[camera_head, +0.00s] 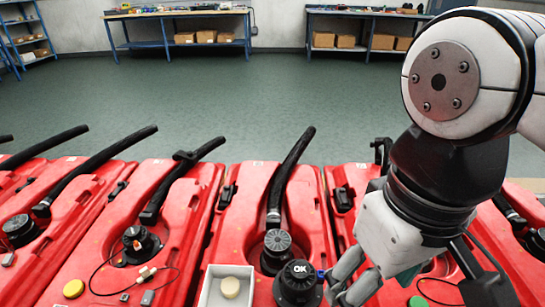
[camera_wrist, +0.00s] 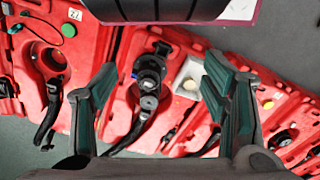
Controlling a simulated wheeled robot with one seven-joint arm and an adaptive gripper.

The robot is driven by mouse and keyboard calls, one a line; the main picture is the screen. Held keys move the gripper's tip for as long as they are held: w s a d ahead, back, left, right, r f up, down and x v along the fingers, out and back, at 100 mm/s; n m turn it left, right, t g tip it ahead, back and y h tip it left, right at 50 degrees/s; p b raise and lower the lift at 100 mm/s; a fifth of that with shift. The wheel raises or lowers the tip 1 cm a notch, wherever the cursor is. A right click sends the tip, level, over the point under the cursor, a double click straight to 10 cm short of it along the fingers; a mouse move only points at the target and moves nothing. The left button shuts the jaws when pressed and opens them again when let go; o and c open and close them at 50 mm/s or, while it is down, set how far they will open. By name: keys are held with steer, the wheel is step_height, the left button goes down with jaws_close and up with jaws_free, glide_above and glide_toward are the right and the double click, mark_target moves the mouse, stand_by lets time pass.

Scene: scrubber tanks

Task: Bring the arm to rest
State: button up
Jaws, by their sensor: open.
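My gripper (camera_head: 345,292) is at the lower right of the head view, pointing down over the red tanks. In the wrist view my gripper (camera_wrist: 159,70) shows its two green-padded fingers wide apart with nothing held between them. Below it is a red tank (camera_wrist: 117,125) with a black cap (camera_wrist: 150,70) and a black hose (camera_wrist: 130,135). My arm is bent and reaches in from the right edge.
A white tray (camera_head: 206,296) holding a pale yellow round piece (camera_head: 230,287) sits left of the OK cap. More red tanks (camera_head: 90,250) with raised black hoses (camera_head: 110,150) stand in a row. Workbenches (camera_head: 180,13) line the far wall. The green floor (camera_head: 230,95) between is clear.

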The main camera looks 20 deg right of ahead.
stand_by(0.6)
step_height(320, 180, up, 30)
steer(key=t+p, duration=0.4)
steer(key=p, duration=2.4)
steer(key=shift+d+f, duration=0.2)
steer(key=shift+d, duration=0.1)
